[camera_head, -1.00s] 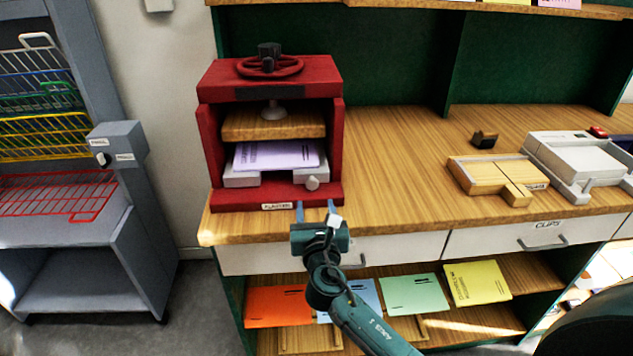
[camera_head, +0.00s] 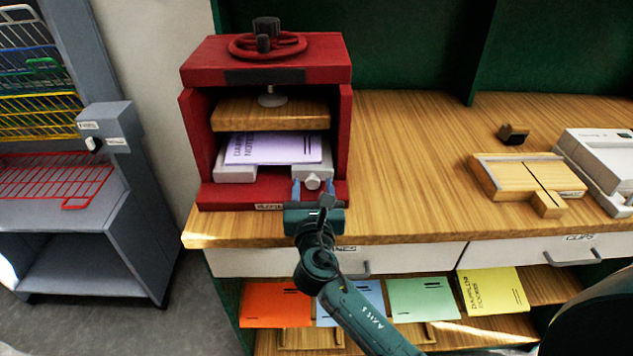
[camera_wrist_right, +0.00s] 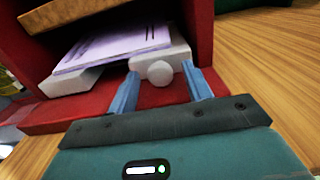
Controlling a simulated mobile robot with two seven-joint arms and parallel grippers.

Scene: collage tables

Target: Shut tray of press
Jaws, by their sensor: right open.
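The red press (camera_head: 265,75) stands on the wooden counter, with a handwheel (camera_head: 267,45) on top and a wooden pressing plate (camera_head: 270,113) inside. Below the plate is the pale grey tray (camera_head: 235,174), with a lilac booklet (camera_head: 275,149) lying on it. The tray's round knob (camera_head: 312,182) is at its front right; it also shows in the right wrist view (camera_wrist_right: 160,73). My right gripper (camera_head: 312,188) is open at the press front, its blue fingers on either side of the knob, with gaps visible. My left gripper is not in view.
A wooden box (camera_head: 525,178) and a grey-white device (camera_head: 600,160) stand on the counter at right. Drawers (camera_head: 400,256) and a shelf of coloured booklets (camera_head: 423,299) are below. A grey rack (camera_head: 75,235) stands at left.

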